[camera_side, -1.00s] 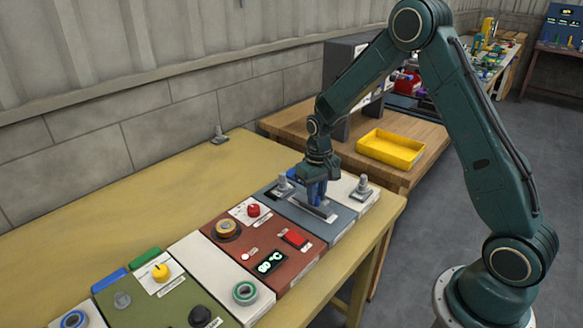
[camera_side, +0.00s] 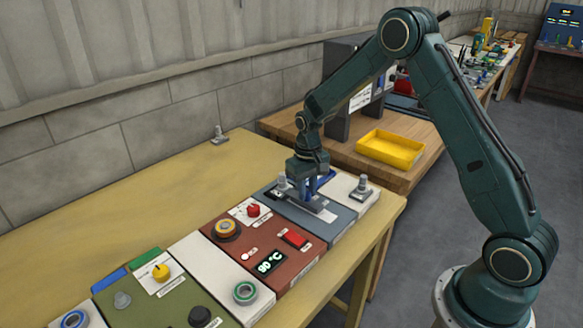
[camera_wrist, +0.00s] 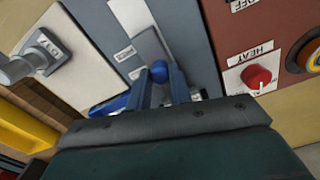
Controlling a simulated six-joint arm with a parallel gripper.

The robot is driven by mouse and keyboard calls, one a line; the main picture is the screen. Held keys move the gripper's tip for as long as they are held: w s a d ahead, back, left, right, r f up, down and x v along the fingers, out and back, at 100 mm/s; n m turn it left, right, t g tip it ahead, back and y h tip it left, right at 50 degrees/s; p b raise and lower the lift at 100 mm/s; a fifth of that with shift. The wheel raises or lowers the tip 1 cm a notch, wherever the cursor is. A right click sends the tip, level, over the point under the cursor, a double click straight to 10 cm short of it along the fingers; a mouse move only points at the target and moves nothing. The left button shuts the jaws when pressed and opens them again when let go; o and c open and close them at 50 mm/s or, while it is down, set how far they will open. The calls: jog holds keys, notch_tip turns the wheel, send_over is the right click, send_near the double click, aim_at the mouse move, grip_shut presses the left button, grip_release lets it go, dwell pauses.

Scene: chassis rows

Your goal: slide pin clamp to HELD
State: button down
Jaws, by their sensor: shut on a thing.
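The pin clamp's slider shows as a round blue knob (camera_wrist: 160,70) between the fingers of my gripper (camera_wrist: 161,78) in the wrist view. My gripper is shut on this knob. A pale slotted plate (camera_wrist: 147,38) runs along the grey-blue panel (camera_wrist: 185,25) beyond the knob. In the side view my gripper (camera_side: 307,196) is low over the same panel (camera_side: 334,222), at the back part of the pale plate (camera_side: 325,213). Small labels (camera_wrist: 125,53) sit beside the plate but are too small to read. The fingers hide part of the slider.
A grey post clamp (camera_side: 362,188) stands on the right. A yellow tray (camera_side: 390,148) lies behind.

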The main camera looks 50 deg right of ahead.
jog(key=c, duration=1.3)
grip_release()
jog(key=shift+w, duration=0.25)
jog(key=shift+o, duration=0.2)
jog(key=shift+r, duration=0.15)
notch_tip(320, 180, up, 14)
jog(key=shift+f, duration=0.2)
jog(key=s+a+r+n+t, duration=0.1)
jog(key=s+a+r+t, duration=0.15)
jog(key=s+r, duration=0.4)
jog(key=s+a+r+n+t, duration=0.1)
jog(key=s+a+r, duration=0.2)
jog(key=s+r, duration=0.35)
jog(key=s+a+f+n+t, duration=0.1)
jog(key=s+a+f+t, duration=0.1)
jog(key=s, duration=1.4)
jog(key=shift+s+a, duration=0.25)
jog(key=shift+a, duration=0.25)
